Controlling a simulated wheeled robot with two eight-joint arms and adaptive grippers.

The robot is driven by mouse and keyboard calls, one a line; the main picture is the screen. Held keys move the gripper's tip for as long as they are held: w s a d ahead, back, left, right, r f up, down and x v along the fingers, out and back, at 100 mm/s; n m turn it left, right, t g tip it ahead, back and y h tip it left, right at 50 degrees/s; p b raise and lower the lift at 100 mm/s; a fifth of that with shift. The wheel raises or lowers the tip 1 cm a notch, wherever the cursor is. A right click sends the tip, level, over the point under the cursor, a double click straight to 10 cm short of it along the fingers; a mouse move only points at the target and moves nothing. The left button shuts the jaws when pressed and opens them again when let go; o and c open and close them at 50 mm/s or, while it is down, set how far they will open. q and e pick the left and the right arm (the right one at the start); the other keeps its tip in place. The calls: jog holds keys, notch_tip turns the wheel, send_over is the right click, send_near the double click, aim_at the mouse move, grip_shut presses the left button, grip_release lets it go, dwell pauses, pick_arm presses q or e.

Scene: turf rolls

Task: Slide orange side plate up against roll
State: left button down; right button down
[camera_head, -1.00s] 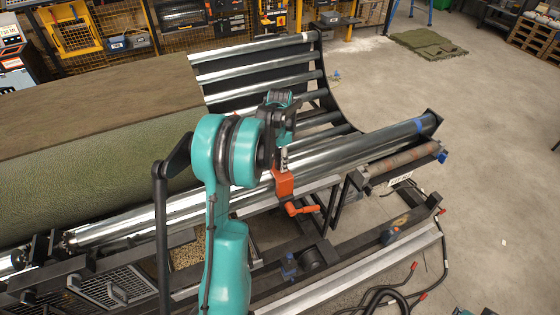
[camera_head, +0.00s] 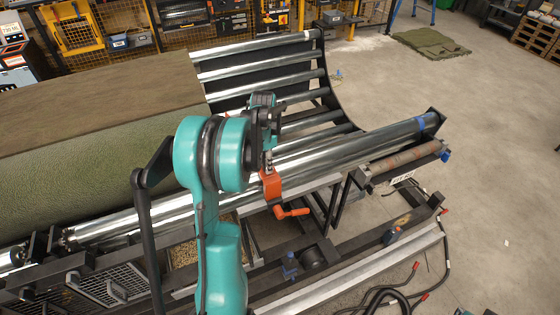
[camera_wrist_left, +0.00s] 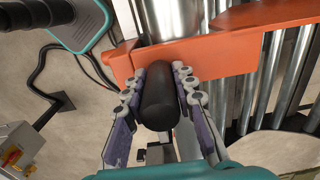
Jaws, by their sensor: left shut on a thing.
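The orange side plate (camera_head: 270,186) sits on the shiny metal rollers at the front of the machine, with an orange crank handle (camera_head: 292,212) low on its side. My left gripper (camera_head: 267,160) is at the top of the plate. In the left wrist view, its fingers (camera_wrist_left: 159,90) are shut on the black grip (camera_wrist_left: 159,100) that stands out from the orange plate (camera_wrist_left: 225,52). The large green turf roll (camera_head: 85,170) lies to the left of the plate. My arm hides part of the space between them, but the plate looks apart from the roll's end. My right gripper is not seen.
Bare metal rollers (camera_head: 365,143) run on to the right of the plate. A curved roller rack (camera_head: 262,72) rises behind. A lower frame rail (camera_head: 385,235) and black hoses (camera_head: 385,298) lie in front. Open concrete floor (camera_head: 480,130) is at the right.

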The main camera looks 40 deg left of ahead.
pick_arm(q)
jog(key=s+a, duration=0.1)
jog(key=s, duration=0.1)
jog(key=s+a, duration=0.1)
jog(key=s, duration=0.2)
jog(key=shift+s+a+b, duration=0.3)
jog(key=shift+a, duration=0.1)
jog(key=shift+w, duration=0.1)
jog(key=c, duration=1.2)
grip_release()
jog(key=shift+r, duration=0.1)
notch_tip(320, 180, up, 12)
